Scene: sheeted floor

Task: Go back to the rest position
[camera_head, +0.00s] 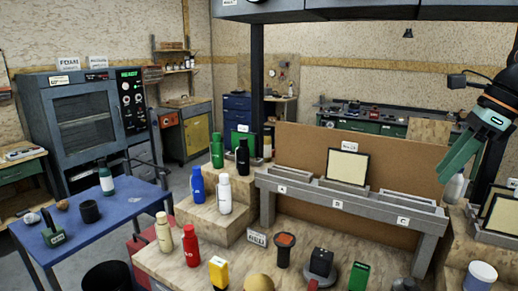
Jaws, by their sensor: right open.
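My right gripper (450,172) comes in from the right edge, with a dark arm and green fingers pointing down and left. It is open. A pale bottle (454,188) shows just below and beside the fingertips, near the wooden step (457,240) at the right; I cannot tell whether they touch. My left gripper is not in view.
A grey rack (345,205) with labelled slots stands on the wooden bench (165,262). Several bottles, including a red one (190,244), and small tools stand around it. Framed panels (500,215) are at the right. A blue table (120,212) stands left.

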